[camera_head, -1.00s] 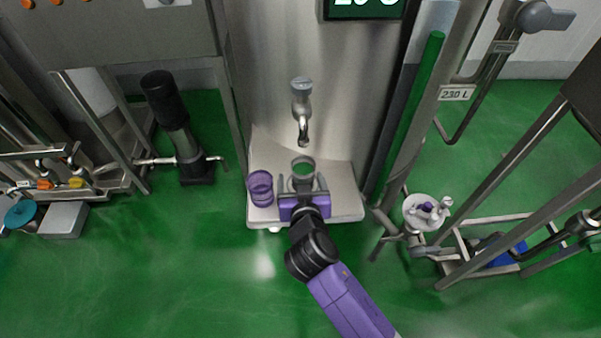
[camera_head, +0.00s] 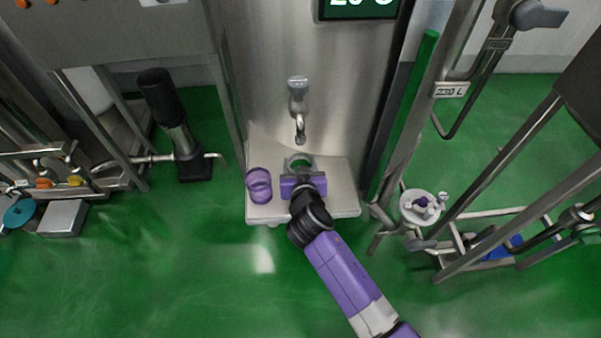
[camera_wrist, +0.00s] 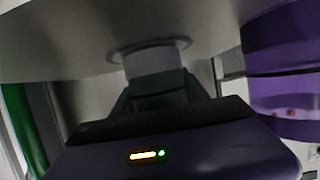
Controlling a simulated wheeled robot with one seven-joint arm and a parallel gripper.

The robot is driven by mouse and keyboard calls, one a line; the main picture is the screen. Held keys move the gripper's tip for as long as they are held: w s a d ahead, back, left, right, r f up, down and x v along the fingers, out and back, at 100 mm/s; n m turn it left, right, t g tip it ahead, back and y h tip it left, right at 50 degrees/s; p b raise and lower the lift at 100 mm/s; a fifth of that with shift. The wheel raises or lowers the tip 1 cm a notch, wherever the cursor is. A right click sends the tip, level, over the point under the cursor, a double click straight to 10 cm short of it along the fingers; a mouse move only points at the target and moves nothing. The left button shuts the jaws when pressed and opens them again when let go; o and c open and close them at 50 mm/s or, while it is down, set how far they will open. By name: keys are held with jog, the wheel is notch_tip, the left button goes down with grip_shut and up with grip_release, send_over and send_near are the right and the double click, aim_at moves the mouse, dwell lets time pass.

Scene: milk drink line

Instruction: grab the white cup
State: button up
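The white cup (camera_head: 299,160) stands on the pale shelf under the tap. In the head view I see its grey-white rim, with green showing inside. In the wrist view, a pale round shape (camera_wrist: 150,60) against the shelf, straight ahead of the gripper, looks like this cup. My gripper (camera_head: 299,173) is low at the shelf, close in front of the cup, with its fingers spread at the cup's sides. Finger contact is hidden. A purple see-through cup (camera_head: 259,187) stands just left of my gripper; it also shows at the right of the wrist view (camera_wrist: 290,80).
The shelf (camera_head: 342,202) is small and has bare room at its right. The metal tap (camera_head: 299,108) hangs above and behind the cup. A steel wall rises behind. A green post (camera_head: 407,110) stands to the right, and a dark pump (camera_head: 178,120) to the left.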

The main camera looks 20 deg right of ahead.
grip_shut()
jog(key=shift+r, duration=0.15)
